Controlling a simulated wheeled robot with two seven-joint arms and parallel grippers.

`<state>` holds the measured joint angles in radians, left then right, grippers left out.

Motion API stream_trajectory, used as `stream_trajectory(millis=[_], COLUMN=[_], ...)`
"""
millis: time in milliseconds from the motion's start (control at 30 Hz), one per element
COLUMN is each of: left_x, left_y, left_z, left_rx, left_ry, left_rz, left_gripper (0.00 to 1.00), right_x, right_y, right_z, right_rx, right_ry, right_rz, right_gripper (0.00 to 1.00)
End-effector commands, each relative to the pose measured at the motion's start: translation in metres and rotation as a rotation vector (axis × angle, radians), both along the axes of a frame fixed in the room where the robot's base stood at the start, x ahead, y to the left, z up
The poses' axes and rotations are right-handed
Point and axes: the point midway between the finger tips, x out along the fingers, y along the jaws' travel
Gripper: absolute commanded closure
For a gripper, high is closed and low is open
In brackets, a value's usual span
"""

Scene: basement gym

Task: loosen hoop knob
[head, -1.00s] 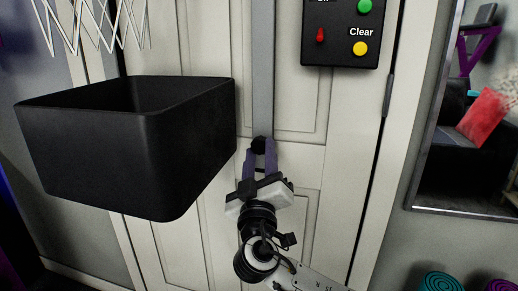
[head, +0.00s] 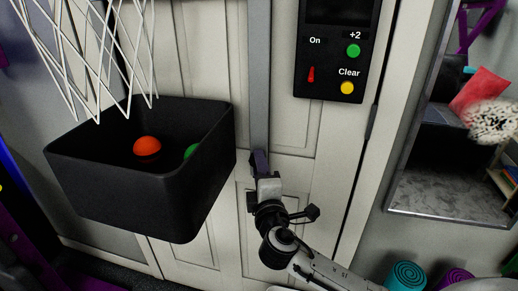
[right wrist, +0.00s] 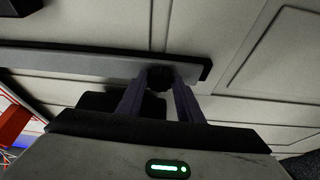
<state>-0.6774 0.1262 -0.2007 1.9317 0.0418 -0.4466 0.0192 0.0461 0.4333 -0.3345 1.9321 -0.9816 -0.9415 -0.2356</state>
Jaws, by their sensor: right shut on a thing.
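The black hoop knob (right wrist: 160,76) sits at the lower end of a grey upright bar, between my right gripper's two purple fingers in the right wrist view (right wrist: 160,98). The grey bar (head: 260,75) runs down the white door in the head view and also shows in the right wrist view (right wrist: 80,65). My right gripper (head: 259,162) is shut on the knob and is seen nearly edge-on in the head view, where its fingers hide the knob. The white hoop net (head: 90,60) hangs at upper left. My left gripper is not in view.
A black bin (head: 120,185) stands out left of the bar, close to my right gripper, holding an orange ball (head: 147,147) and a green ball (head: 192,151). A black control panel (head: 335,60) is at upper right. A mirror (head: 460,150) and rolled mats (head: 406,275) are further right.

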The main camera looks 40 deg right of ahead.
Motion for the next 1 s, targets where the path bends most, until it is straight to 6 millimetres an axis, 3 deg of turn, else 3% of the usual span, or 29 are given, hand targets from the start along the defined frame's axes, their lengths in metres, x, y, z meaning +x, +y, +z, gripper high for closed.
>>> stream_trajectory(millis=[33, 200, 500, 1000], left_x=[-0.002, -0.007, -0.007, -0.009], left_y=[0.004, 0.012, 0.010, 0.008], left_z=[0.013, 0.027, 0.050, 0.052], left_rx=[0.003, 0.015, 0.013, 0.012], left_ry=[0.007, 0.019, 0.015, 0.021], left_rz=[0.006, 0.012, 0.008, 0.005], left_gripper=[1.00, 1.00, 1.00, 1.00], right_x=[-0.001, 0.000, 0.000, 0.000], right_y=[0.000, 0.000, 0.000, 0.000], right_z=[0.008, 0.007, 0.005, 0.003], right_rx=[-0.022, -0.101, -0.188, -0.212], right_ry=[0.035, 0.126, 0.222, 0.249], right_rz=[-0.002, -0.001, -0.002, -0.002], right_gripper=[0.89, 0.89, 0.89, 0.89])
